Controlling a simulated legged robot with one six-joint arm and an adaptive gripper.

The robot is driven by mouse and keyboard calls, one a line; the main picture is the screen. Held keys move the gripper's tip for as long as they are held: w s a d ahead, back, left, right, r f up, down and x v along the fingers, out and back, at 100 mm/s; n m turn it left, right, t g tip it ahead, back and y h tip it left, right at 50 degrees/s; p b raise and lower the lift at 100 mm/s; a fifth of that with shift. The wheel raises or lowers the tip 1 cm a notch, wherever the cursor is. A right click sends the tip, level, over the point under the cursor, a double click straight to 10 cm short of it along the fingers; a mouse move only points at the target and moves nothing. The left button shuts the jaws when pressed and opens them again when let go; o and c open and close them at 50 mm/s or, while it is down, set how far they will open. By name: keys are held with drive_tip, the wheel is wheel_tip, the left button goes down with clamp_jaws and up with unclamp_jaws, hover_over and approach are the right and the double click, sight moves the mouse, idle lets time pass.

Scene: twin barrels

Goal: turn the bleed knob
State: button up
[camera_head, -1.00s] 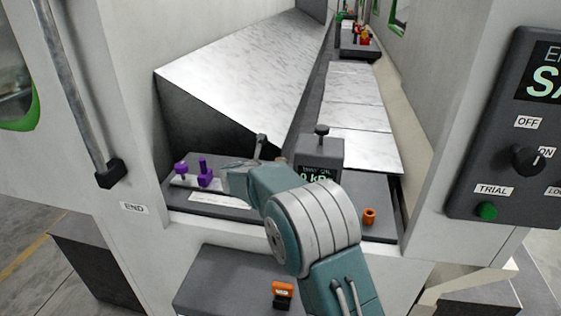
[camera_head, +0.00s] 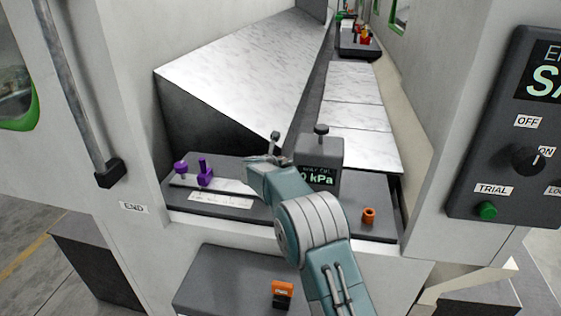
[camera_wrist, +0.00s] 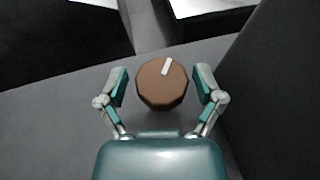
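A brown round knob (camera_wrist: 162,88) with a white pointer mark stands on a grey panel in the wrist view. The pointer leans slightly right of straight up. My gripper (camera_wrist: 163,84) is open, with one finger on each side of the knob and a small gap visible on both sides. In the head view my gripper (camera_head: 263,155) is just left of the dark gauge box (camera_head: 319,158), whose display reads 0 kPa. The brown knob is hidden behind my gripper and arm there. I cannot read a label on it.
Purple valve handles (camera_head: 205,171) stand on the panel at the left. A small orange fitting (camera_head: 369,215) is right of the gauge box. The gauge box wall is close on the gripper's right. A control panel with a dial (camera_head: 528,160) is at far right.

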drive_tip(key=c, duration=0.6)
drive_tip(key=shift+y, duration=0.3)
drive_tip(key=shift+d+r+n+y, duration=0.1)
drive_tip(key=shift+n+y, duration=0.2)
drive_tip(key=shift+n, duration=0.2)
drive_tip(key=shift+n+t+y, duration=0.4)
drive_tip(key=shift+n+y, duration=0.6)
drive_tip(key=shift+y, duration=0.2)
drive_tip(key=o, duration=1.2)
drive_tip(key=shift+c, duration=0.2)
drive_tip(key=shift+a, duration=0.2)
